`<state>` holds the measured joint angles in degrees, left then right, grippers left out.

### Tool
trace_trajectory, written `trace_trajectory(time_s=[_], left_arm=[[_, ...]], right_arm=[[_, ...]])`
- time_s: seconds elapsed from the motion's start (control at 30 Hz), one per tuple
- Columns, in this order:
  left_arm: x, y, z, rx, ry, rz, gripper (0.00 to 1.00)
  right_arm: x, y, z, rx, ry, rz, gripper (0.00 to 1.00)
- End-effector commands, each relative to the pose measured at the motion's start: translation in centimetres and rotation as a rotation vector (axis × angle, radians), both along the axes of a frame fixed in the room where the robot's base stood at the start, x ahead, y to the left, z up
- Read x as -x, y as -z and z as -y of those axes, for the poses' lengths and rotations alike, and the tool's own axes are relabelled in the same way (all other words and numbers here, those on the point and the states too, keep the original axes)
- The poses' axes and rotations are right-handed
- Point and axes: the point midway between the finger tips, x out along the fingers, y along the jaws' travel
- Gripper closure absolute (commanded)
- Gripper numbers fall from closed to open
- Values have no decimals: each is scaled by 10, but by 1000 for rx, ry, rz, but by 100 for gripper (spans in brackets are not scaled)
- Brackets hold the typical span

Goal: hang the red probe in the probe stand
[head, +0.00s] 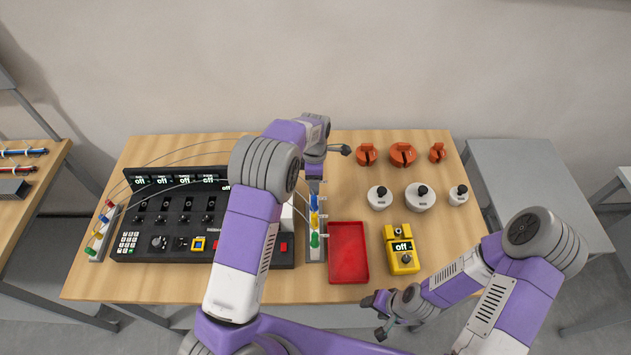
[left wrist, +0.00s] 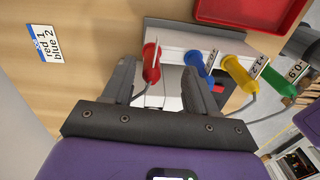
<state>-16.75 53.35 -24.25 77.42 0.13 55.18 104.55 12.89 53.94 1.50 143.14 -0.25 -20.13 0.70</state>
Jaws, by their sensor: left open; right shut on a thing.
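The probe stand (head: 317,250) is the pale rack right of the black console, with blue (head: 314,202), yellow (head: 314,218) and green (head: 315,240) probes in a row. The left wrist view shows the red probe (left wrist: 151,65) at the stand's end, beside the blue probe (left wrist: 195,62). It appears to sit in the end slot; its lower part is unclear. My left gripper (left wrist: 160,90) is open, one finger on each side of the red probe; the arm hides this probe in the head view. My right gripper (head: 377,315) is low at the table's front edge, its held thing not discernible.
A second rack (head: 96,240) with coloured probes stands left of the console (head: 180,215). A red tray (head: 348,255) and a yellow meter (head: 401,250) lie right of the stand. White and orange weights (head: 402,155) stand behind. A label (left wrist: 44,43) lies on the table.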

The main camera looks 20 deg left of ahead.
Motion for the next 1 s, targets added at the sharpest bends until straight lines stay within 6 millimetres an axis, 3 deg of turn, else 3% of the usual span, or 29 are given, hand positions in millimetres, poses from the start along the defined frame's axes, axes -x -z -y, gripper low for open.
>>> trace_trajectory(time_s=[0.5,1.0], left_arm=[[4,-71,0,-3,-9,6,42],[5,-75,-3,-4,-12,6,42]], right_arm=[[5,-36,1,5,6,-21,51],[5,-37,0,2,3,-18,51]])
